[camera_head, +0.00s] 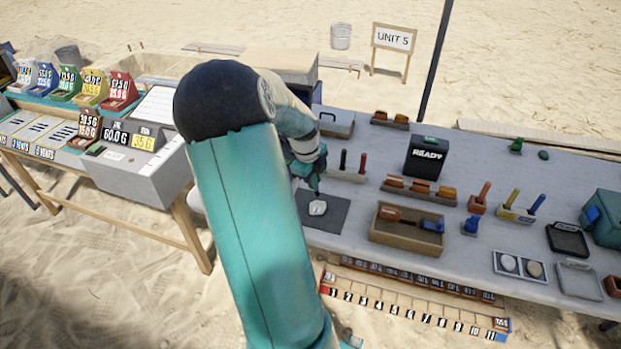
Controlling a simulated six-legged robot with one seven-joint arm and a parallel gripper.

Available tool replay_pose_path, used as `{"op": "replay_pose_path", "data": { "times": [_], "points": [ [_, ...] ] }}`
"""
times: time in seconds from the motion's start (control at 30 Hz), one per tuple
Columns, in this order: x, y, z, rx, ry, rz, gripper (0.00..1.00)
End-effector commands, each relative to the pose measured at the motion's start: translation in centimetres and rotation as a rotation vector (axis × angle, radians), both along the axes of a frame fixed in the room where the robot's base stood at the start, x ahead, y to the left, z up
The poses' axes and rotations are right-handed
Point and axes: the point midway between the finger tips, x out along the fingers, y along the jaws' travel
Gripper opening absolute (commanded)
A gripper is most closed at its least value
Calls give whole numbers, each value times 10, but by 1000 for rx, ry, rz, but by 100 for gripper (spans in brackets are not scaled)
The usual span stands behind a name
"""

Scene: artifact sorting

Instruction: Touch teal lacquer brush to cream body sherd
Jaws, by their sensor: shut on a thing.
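My gripper (309,168) points down over the grey table, just behind the dark mat (340,214). It is shut on the teal lacquer brush (315,183), a small part of which shows below the fingers. The cream body sherd (318,208) lies on the left part of the mat. The brush's low end is close above and behind the sherd; I cannot tell whether they touch. My teal arm hides the area left of the mat.
A holder with black and red handles (346,172) stands right behind the mat. A brown tray (398,238) with orange and blue items is to the right. A black READY box (426,158) stands farther back. The front table edge runs close below the mat.

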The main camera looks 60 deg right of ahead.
Motion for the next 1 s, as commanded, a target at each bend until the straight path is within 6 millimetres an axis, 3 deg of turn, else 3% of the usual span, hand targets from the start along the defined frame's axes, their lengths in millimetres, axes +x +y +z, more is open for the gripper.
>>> {"op": "replay_pose_path", "data": {
  "times": [0.53, 1.0],
  "points": [
    [1, 2, -46, 2, 2, 5, 0],
    [2, 4, -53, 0, 0, 6, 0]
  ]
}}
